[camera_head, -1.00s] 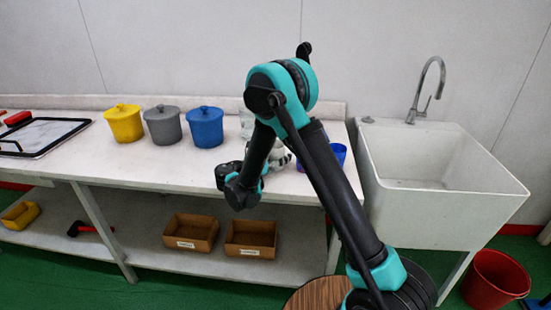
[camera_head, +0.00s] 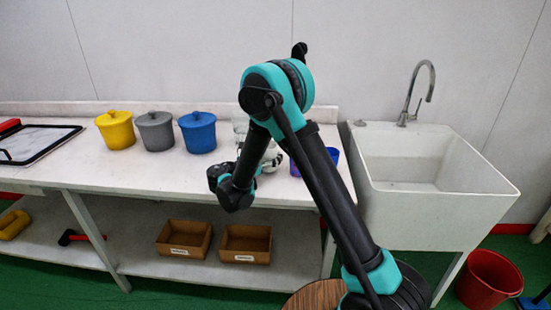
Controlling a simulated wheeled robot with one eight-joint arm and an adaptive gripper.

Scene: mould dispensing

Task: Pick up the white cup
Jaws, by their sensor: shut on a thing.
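My gripper (camera_head: 270,161) is at the right part of the white table, mostly hidden behind my own arm. It is shut on a whitish thing, which seems to be the white cup (camera_head: 273,153). Only a small pale patch of it shows between the dark arm links. I cannot tell whether it touches the tabletop.
Yellow (camera_head: 116,132), grey (camera_head: 155,134) and blue (camera_head: 198,135) lidded pots stand to the left. A clear vessel (camera_head: 241,123) stands behind my wrist. Blue-purple containers (camera_head: 332,156) are partly hidden behind my arm. A white sink (camera_head: 430,215) adjoins on the right.

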